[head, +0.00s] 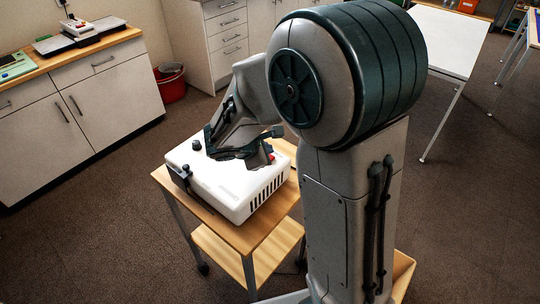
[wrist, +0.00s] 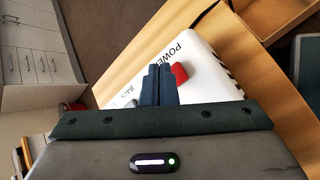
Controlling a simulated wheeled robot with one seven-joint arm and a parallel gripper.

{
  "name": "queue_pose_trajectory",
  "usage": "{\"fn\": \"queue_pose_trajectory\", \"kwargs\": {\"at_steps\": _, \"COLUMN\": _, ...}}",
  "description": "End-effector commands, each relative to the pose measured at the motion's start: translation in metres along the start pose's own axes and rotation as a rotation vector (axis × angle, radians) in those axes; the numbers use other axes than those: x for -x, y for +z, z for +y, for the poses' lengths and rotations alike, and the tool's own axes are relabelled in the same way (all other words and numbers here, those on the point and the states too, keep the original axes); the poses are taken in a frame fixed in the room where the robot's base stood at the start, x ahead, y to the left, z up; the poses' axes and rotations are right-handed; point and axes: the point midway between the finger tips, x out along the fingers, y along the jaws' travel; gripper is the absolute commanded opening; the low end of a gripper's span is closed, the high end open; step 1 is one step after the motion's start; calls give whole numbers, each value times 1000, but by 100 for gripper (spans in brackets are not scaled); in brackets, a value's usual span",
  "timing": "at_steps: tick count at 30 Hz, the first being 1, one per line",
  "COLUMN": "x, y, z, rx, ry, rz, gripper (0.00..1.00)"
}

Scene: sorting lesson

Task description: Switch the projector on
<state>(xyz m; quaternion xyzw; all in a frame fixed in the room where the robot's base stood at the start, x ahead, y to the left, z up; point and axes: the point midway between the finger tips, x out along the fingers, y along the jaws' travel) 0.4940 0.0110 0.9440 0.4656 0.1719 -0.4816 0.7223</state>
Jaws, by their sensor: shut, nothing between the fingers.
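The white projector (head: 235,201) sits on a small wooden trolley (head: 255,232), with black vent slots on its side. In the wrist view the projector (wrist: 209,66) shows the printed words POWER and BACK on its top. A red switch (wrist: 180,74) stands by the word POWER; it also shows in the head view (head: 271,158), partly hidden by my arm. My gripper (wrist: 161,69) is shut and empty, its dark fingers over the projector's top just left of the red switch. I cannot tell whether they touch it.
A dark knob (head: 197,145) is on the projector's far left top. White cabinets (head: 100,95) with a wooden counter stand at left, a red bin (head: 171,84) beyond. A white table (head: 447,42) is at back right. Carpet around the trolley is mostly clear.

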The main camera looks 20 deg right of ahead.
Motion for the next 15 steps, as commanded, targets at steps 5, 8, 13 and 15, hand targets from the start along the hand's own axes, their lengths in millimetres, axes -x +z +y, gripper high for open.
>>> {"fn": "queue_pose_trajectory", "kwargs": {"at_steps": 5, "x": -5, "y": -4, "z": -4, "rx": 0, "ry": 0, "rz": 0, "gripper": 0}}
{"fn": "queue_pose_trajectory", "kwargs": {"at_steps": 8, "x": -6, "y": -4, "z": -5, "rx": 0, "ry": 0, "rz": 0, "gripper": 0}}
{"fn": "queue_pose_trajectory", "kwargs": {"at_steps": 13, "x": -5, "y": -4, "z": -4, "rx": 0, "ry": 0, "rz": 0, "gripper": 0}}
{"fn": "queue_pose_trajectory", "kwargs": {"at_steps": 15, "x": -5, "y": -4, "z": -4, "rx": 0, "ry": 0, "rz": 0, "gripper": 0}}
